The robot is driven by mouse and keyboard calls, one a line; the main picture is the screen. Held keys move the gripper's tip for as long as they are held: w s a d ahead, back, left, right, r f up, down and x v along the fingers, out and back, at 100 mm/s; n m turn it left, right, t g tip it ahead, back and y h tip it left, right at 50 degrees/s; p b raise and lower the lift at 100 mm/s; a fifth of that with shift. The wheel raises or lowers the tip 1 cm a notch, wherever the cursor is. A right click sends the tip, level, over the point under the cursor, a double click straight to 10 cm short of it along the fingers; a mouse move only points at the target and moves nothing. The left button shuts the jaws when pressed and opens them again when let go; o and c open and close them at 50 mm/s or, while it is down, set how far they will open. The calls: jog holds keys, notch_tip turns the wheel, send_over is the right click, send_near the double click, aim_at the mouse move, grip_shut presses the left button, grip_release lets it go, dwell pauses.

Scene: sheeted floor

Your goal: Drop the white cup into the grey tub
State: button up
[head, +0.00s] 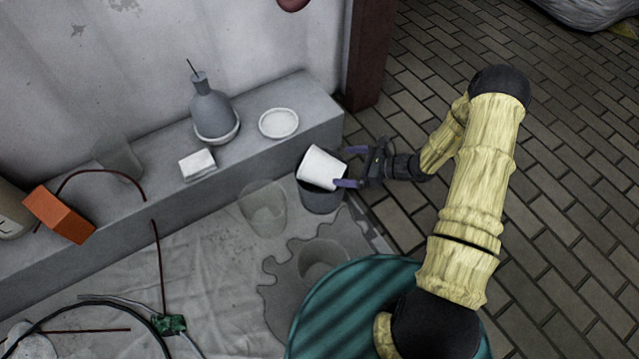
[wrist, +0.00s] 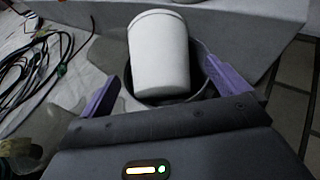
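The white cup (head: 322,168) is tilted at the mouth of the grey tub (head: 319,203), with much of it showing above the rim. I cannot tell whether it rests on the tub or is in mid-air. My gripper (head: 346,167) is to the right of the cup, its two purple fingers spread. In the wrist view the white cup (wrist: 160,55) stands between and beyond the fingertips of my gripper (wrist: 163,72), with a gap on each side. The dark inside of the tub shows around the cup's lower end; its bottom is hidden.
A grey ledge (head: 115,225) runs behind the tub, bearing a grey bottle (head: 211,108), a white dish (head: 278,123) and an orange block (head: 60,215). Clear containers (head: 264,207) stand left of the tub. A teal round surface (head: 345,300) is in front. Cables lie at left.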

jog(key=p+v, duration=0.8)
jog(key=v, duration=0.9)
jog(key=shift+d, duration=0.25)
jog(key=shift+s, duration=0.1)
jog(key=s+a+r+n+h+p, duration=0.2)
jog(key=s+r+n+h+p, duration=0.35)
jog(key=r, duration=0.75)
jog(key=s+a+r+n+g+h+p, duration=0.1)
jog(key=s+a+r+n+h+p, duration=0.15)
jog(key=r+n, duration=0.8)
jog(key=s+a+r+n+h+p, duration=0.2)
jog(key=s+r+n+h+p, duration=0.25)
jog(key=r, duration=0.95)
notch_tip(320, 180, up, 38)
jog(key=n+p, duration=0.1)
jog(key=p, duration=3.7)
jog(key=shift+r+p, duration=0.2)
jog(key=shift+p, duration=0.1)
